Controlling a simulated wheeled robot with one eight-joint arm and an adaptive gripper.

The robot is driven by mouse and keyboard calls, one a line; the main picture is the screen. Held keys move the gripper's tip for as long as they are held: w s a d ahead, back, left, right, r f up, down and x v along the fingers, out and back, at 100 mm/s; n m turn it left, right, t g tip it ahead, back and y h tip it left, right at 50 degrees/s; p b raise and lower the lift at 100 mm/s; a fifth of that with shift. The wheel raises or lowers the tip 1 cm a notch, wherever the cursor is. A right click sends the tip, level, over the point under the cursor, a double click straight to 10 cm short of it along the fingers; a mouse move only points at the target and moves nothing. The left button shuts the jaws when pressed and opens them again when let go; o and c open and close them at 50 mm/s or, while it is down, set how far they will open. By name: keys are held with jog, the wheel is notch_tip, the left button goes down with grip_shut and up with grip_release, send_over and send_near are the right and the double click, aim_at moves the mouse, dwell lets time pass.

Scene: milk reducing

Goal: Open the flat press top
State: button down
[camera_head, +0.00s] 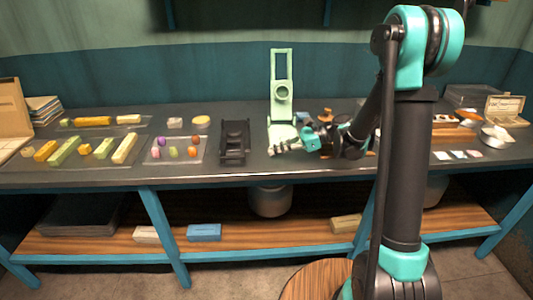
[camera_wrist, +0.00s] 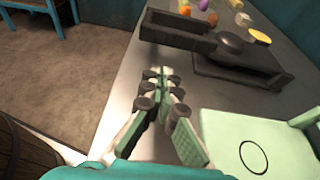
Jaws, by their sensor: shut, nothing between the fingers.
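A black flat press (camera_head: 234,142) stands on the table, left of the middle in the head view. In the wrist view the black press (camera_wrist: 265,68) fills the upper right, with a long bar-like edge and a rounded dark part on top. Its top appears to lie low over its base. My gripper (camera_head: 273,150) is to the right of the press in the head view, pointing left and apart from it. In the wrist view my gripper (camera_wrist: 163,73) has its fingertips together and empty, just short of the bar-like edge.
A tall pale green stand (camera_head: 281,88) is behind my gripper; its flat base (camera_wrist: 215,130) shows close by in the wrist view. Trays with coloured blocks (camera_head: 65,150) and small round pieces (camera_head: 175,150) lie left of the press. The table's front edge is near.

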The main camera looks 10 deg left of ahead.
aim_at(252, 163)
jog(key=x, duration=0.9)
